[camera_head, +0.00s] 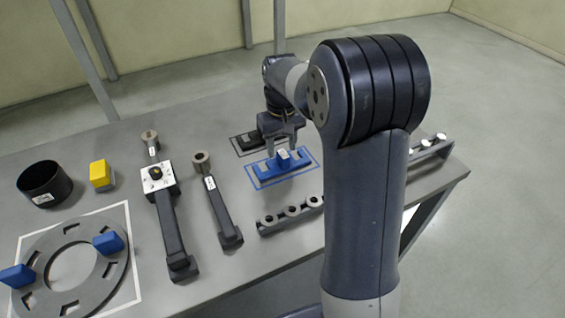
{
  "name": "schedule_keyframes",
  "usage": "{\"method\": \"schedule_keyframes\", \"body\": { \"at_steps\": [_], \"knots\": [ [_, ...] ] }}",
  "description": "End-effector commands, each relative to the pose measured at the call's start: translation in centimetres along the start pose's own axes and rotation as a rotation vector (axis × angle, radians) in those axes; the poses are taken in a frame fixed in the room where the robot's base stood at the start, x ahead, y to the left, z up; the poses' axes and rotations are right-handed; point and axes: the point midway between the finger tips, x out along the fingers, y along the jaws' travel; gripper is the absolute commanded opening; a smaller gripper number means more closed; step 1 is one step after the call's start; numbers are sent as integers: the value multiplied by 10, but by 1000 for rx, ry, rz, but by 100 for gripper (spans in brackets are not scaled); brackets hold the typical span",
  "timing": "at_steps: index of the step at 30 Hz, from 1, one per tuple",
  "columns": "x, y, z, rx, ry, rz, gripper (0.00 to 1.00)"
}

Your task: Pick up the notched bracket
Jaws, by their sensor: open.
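A blue stepped part (262,176) with an upright tab lies inside a blue outlined square on the grey table. A dark part (246,142) lies in a black outlined square just behind it. Either could be the notched bracket; I cannot tell which from this view. My gripper (282,149) points down with its fingers apart, over the back of the blue part and close to its tab. Nothing shows between the fingers, and I cannot tell whether they touch the tab. My gripper partly hides the dark part.
The grey ring plate (37,250) with slots and two blue blocks lies at the front left. A black cup (44,184), a yellow block (101,175) and two long dark tools (172,230) (222,215) stand nearby. A rail with rings (270,226) lies in front of the blue part.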

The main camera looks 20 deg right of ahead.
Motion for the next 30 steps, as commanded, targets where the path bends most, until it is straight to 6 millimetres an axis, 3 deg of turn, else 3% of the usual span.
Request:
{"method": "schedule_keyframes", "body": {
  "at_steps": [6,15,30],
  "knots": [
    [30,1,4,0,-3,-1,45],
    [35,1,4,0,0,0,45],
    [35,1,3,0,0,0,5]
  ]
}}
